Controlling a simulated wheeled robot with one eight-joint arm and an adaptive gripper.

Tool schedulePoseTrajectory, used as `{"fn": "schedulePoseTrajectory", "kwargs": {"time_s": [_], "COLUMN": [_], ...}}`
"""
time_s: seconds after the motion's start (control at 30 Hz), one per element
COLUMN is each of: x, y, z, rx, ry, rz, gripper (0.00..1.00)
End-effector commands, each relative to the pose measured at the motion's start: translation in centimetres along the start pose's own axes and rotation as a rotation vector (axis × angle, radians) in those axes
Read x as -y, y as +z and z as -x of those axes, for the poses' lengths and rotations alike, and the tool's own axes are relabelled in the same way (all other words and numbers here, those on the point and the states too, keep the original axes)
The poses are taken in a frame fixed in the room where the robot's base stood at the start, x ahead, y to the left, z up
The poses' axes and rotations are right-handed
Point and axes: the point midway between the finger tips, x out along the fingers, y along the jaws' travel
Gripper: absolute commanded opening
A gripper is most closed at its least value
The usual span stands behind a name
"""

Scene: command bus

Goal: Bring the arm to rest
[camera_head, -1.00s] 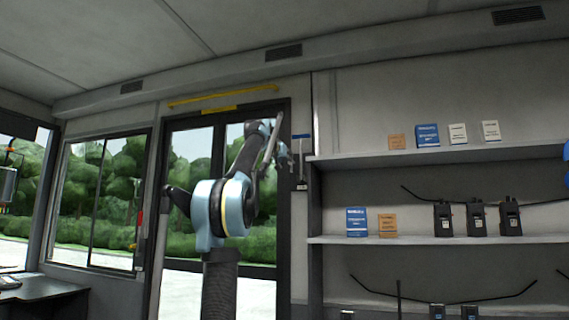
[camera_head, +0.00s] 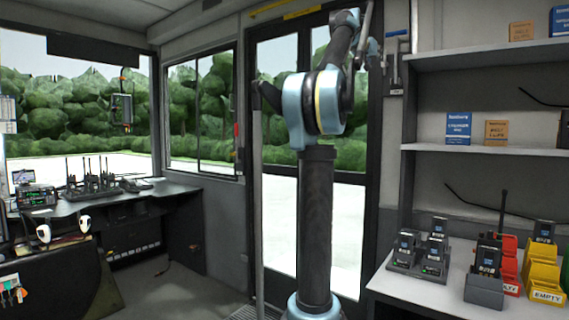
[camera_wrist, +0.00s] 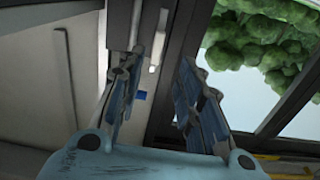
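My arm (camera_head: 318,105) stands upright on its dark column in front of the glass door in the head view. It is folded at the elbow, with its upper end near the top edge of the picture. In the wrist view my gripper (camera_wrist: 158,90) has its two blue-grey fingers apart with nothing between them. Behind the fingers are the door frame, a wall strip and greenery through the glass. In the head view the gripper's fingertips are too small and too close to the top edge to make out.
Shelves (camera_head: 480,149) stand at the right, above a counter (camera_head: 425,282) with radios in chargers and red and yellow bins (camera_head: 543,270). A desk (camera_head: 150,192) with several radios is at the left under the windows. Grey floor (camera_head: 190,295) shows between desk and arm.

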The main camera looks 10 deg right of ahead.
Motion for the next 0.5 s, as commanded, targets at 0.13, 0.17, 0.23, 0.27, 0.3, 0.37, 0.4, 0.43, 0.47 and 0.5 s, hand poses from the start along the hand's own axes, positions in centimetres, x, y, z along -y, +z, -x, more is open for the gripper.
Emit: {"fn": "schedulePoseTrajectory", "kwargs": {"time_s": [0.13,0.17,0.23,0.27,0.3,0.37,0.4,0.43,0.47,0.5], "x": [0.2,0.3,0.7,0.8,1.1,1.3,1.6,1.6,1.8,2.0], "y": [1.0,1.5,3.2,4.3,5.8,8.5,10.4,11.9,13.4,15.5], "z": [0.6,0.9,1.9,2.4,3.2,4.6,5.6,6.4,7.2,8.2], "rx": [0.009,0.014,0.033,0.044,0.063,0.099,0.126,0.147,0.170,0.201], "ry": [0.010,0.014,0.028,0.036,0.046,0.061,0.069,0.076,0.080,0.085], "rz": [0.002,0.002,0.005,0.008,0.013,0.022,0.027,0.033,0.040,0.049], "gripper": [0.33,0.33,0.33,0.33,0.33,0.33,0.33,0.33,0.33,0.33]}}
